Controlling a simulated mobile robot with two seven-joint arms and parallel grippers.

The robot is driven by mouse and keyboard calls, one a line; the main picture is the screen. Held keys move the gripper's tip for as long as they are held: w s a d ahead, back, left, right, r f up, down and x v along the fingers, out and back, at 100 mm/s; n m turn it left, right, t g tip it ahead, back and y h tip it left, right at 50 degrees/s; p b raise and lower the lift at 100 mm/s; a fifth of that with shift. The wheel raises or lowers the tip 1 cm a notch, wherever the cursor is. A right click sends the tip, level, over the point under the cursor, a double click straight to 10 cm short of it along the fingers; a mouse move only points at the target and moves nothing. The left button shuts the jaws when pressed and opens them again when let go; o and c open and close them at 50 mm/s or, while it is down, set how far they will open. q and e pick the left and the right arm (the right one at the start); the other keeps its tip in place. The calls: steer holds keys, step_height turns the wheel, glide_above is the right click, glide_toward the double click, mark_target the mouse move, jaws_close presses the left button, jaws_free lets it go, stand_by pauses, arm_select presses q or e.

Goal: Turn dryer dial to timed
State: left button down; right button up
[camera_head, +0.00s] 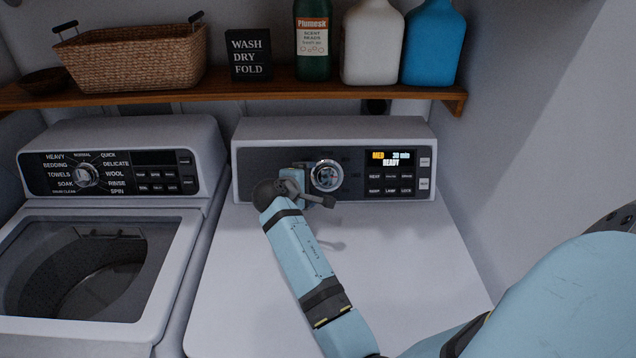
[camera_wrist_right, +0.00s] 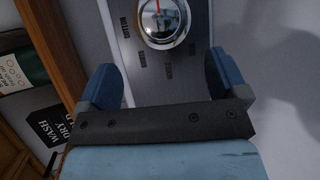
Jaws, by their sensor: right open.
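The dryer (camera_head: 335,240) is the white machine on the right in the head view. Its round silver dial (camera_head: 327,175) is on the dark control panel, left of the lit display (camera_head: 391,158). In the right wrist view the dial (camera_wrist_right: 165,22) shows a red pointer line at the top edge, with small labels beside it. My right gripper (camera_head: 310,190) is just in front of the panel, at the dial's lower left. In the wrist view my right gripper (camera_wrist_right: 165,85) is open and empty, its blue fingers apart with the dial beyond them. My left gripper is out of view.
The washer (camera_head: 110,230) stands at the left with its own dial (camera_head: 86,175). A wooden shelf (camera_head: 230,92) above holds a wicker basket (camera_head: 135,55), a sign (camera_head: 248,54) and several bottles. A wall is close on the right.

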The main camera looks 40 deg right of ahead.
steer(key=shift+v, duration=1.4)
steer(key=shift+f, duration=0.15)
